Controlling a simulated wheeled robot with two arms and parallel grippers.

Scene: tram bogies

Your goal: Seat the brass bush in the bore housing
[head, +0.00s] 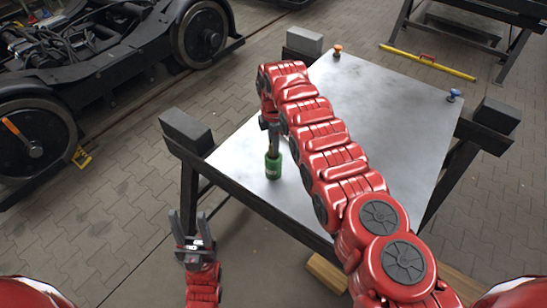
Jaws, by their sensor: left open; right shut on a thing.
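I cannot make out the brass bush or the bore housing in the head view. A green cylinder (273,168) with pale marking stands upright at the left part of the metal tabletop (395,120). My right gripper (273,150) points down at its top, with its dark fingers shut on it. The fingers and arm hide part of the tabletop behind them. My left gripper (191,228) is open and empty, pointing up, in front of the table's left corner and clear of it.
An orange knob-like piece (337,50) and a blue one (454,95) sit at the tabletop's far corners. Dark blocks (186,127) stand at the table's corners. A wheeled bogie (110,50) is at left. A yellow level-like bar (428,62) lies on the floor beyond.

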